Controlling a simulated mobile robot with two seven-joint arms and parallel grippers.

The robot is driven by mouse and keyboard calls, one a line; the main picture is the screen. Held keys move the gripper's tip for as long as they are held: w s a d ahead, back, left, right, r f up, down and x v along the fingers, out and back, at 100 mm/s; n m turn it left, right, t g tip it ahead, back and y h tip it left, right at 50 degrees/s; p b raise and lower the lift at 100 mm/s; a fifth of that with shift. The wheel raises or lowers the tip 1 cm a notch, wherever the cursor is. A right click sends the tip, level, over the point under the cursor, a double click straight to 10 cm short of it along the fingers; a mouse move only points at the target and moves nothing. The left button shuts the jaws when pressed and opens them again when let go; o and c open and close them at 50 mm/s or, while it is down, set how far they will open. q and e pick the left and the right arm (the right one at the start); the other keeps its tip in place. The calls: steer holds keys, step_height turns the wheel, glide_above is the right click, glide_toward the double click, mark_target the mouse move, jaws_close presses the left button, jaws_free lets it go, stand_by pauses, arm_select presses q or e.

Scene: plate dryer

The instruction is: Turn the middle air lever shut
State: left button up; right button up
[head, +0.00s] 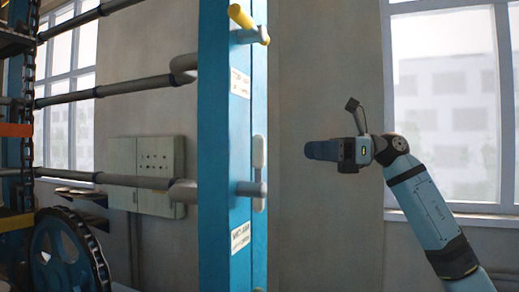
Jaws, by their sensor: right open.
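A blue upright post (225,150) stands left of centre and carries two levers on its right side. The upper lever (241,17) is yellow, tilted, and sits near the top edge. The lower lever (259,152) is pale grey and stands upright on a short grey stub (250,189). I cannot tell which one is the middle air lever. My right gripper (318,151) is open and empty. It points left, a little to the right of the grey lever in the picture and apart from it. My left gripper is out of view.
Grey pipes (115,88) run from the post to the left. A chain (29,110) and a blue wheel (64,255) stand at the left. A grey wall box (157,165) hangs behind. Free room lies between the post and my right gripper.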

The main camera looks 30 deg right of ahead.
mark_target(264, 149)
steer(key=p+x, duration=0.3)
steer(key=x, duration=0.8)
steer(key=shift+a+r, duration=0.1)
steer(key=shift+a, duration=0.15)
steer(key=shift+w+a, duration=0.15)
steer(key=shift+a, duration=0.3)
jaws_close()
